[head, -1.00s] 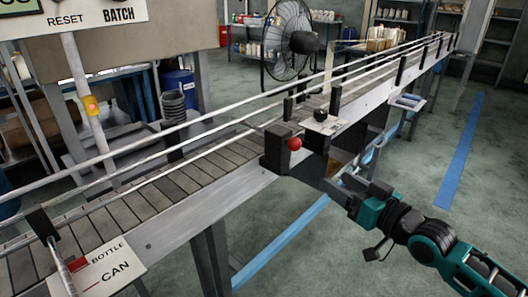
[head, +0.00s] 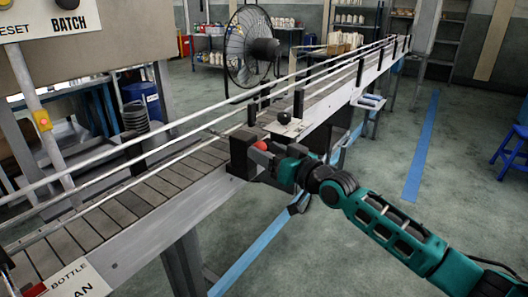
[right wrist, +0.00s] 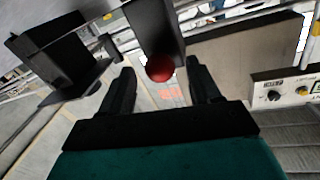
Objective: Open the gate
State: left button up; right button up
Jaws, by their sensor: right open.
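The gate on the conveyor shows a dark block with a red ball knob (head: 261,146) at the conveyor's near side rail. In the right wrist view the red knob (right wrist: 160,68) sits at the front of a dark block (right wrist: 153,30). My right gripper (head: 268,158) is at the knob in the head view. In the right wrist view its two dark fingers (right wrist: 160,88) are apart, one on each side of the knob, with gaps visible. The fingertips are partly hidden in the head view. My left gripper is not in view.
The conveyor (head: 150,200) with metal guide rails runs from lower left to upper right. A black knob (head: 284,118) on a pale plate stands just beyond the gate. A blue stool (head: 512,145) is at the right edge.

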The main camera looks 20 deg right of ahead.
jog(key=shift+x, duration=0.8)
grip_shut()
